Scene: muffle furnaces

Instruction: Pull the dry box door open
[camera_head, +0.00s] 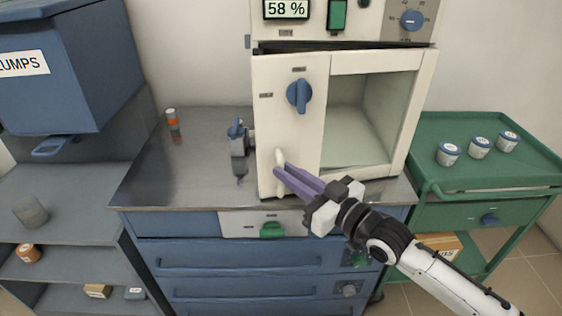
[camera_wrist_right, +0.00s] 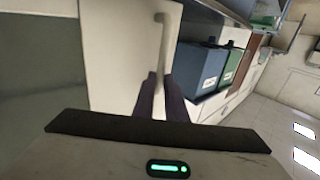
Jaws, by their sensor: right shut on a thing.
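The dry box (camera_head: 375,68) is a cream cabinet on the steel-topped bench. Its door (camera_head: 291,110) stands partly open, swung out toward the left, and the pale inside shows to the right of it. The door carries a blue knob (camera_head: 299,95) and a pale vertical handle (camera_head: 280,168) low down. My right gripper (camera_head: 281,172) reaches in from the lower right with its purple fingers shut on the handle. In the right wrist view the handle (camera_wrist_right: 161,45) runs down between the dark fingers (camera_wrist_right: 160,95). My left gripper is not in view.
A blue-grey valve (camera_head: 239,140) and a small orange-and-white bottle (camera_head: 172,118) stand on the bench left of the door. A green cart (camera_head: 480,180) with several white jars is at the right. A blue bin (camera_head: 70,65) hangs at the left.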

